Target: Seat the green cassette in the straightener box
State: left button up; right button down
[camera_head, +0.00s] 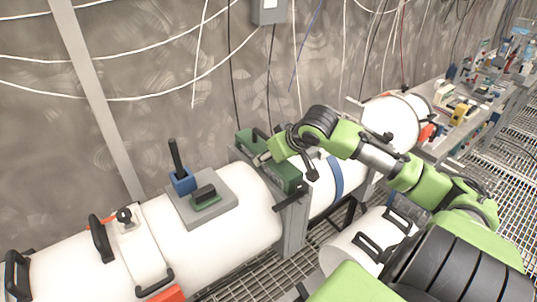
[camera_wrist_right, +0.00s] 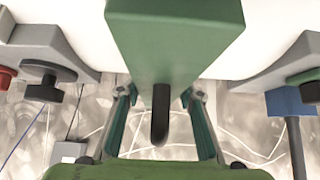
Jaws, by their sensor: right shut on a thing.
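The green cassette (camera_head: 284,177) is a long green block at a grey upright frame (camera_head: 292,222) between two white tube sections, which looks like the straightener box. I cannot tell how deep the cassette sits in it. My right gripper (camera_head: 266,157) reaches in from the right and is at the middle of the cassette. In the right wrist view the cassette (camera_wrist_right: 175,40) fills the top middle, with its black handle (camera_wrist_right: 160,115) between the fingers of my right gripper (camera_wrist_right: 161,112). The gripper is shut on that handle. My left gripper is not in view.
On the left white tube (camera_head: 232,225), a grey plate (camera_head: 222,197) carries a blue block with a black lever (camera_head: 182,178) and a small green part with a black grip (camera_head: 205,196). A cluttered bench (camera_head: 460,125) stands at the right. Cables hang on the back wall.

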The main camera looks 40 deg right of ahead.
jog(key=c, duration=1.4)
grip_release()
jog(key=shift+f, duration=0.1)
jog(key=shift+r, duration=0.6)
jog(key=b+v, duration=0.2)
jog(key=v, duration=1)
jog(key=shift+r+b, duration=0.1)
jog(key=shift+b, duration=0.3)
